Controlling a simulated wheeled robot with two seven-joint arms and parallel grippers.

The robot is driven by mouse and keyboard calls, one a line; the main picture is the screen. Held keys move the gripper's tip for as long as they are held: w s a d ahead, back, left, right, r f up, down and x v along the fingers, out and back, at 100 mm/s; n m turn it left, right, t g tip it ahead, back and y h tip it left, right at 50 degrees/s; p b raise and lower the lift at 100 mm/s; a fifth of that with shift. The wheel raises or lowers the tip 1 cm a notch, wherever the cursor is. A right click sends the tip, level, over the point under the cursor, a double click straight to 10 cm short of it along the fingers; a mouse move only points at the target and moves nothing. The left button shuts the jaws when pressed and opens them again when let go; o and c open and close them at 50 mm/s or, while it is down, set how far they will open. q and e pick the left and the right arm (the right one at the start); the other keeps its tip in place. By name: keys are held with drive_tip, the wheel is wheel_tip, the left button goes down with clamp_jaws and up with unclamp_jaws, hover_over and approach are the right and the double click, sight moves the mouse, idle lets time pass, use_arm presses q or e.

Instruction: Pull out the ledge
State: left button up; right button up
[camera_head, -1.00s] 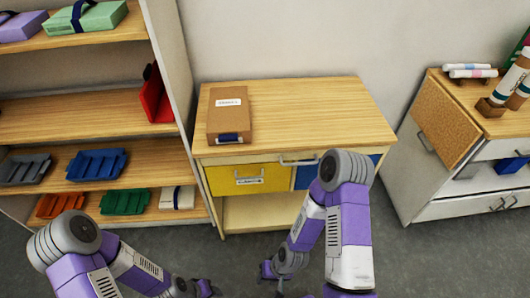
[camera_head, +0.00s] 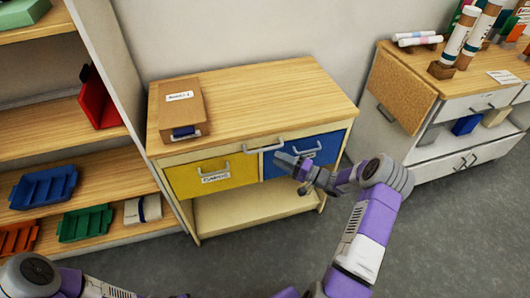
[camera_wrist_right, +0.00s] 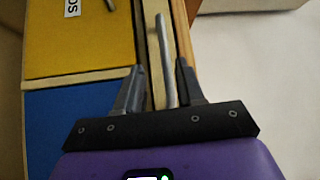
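The ledge is a thin light wooden board under the top of the cabinet, with a grey bar handle (camera_head: 280,146) on its front edge. The ledge appears flush with the cabinet front. My right gripper (camera_head: 284,162) is just in front of and below that handle. In the right wrist view my right gripper (camera_wrist_right: 158,82) is open, and the grey handle (camera_wrist_right: 164,55) runs between its two fingers, with gaps on both sides. I cannot tell how deep the handle sits between them. My left arm shows at the lower left, but its gripper is out of view.
Below the ledge are a yellow drawer (camera_head: 212,175) and a blue drawer (camera_head: 325,148). A brown box (camera_head: 182,107) lies on the cabinet top. Shelves with trays stand at left, and a white cabinet (camera_head: 450,152) at right. The floor in front is clear.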

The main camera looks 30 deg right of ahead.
sight(265, 149)
drive_tip(key=x, duration=0.2)
drive_tip(key=b+x, duration=0.1)
drive_tip(key=x, duration=0.4)
drive_tip(key=shift+w+d+r, duration=0.25)
drive_tip(key=shift+r, duration=0.1)
drive_tip(key=shift+c, duration=0.2)
clamp_jaws()
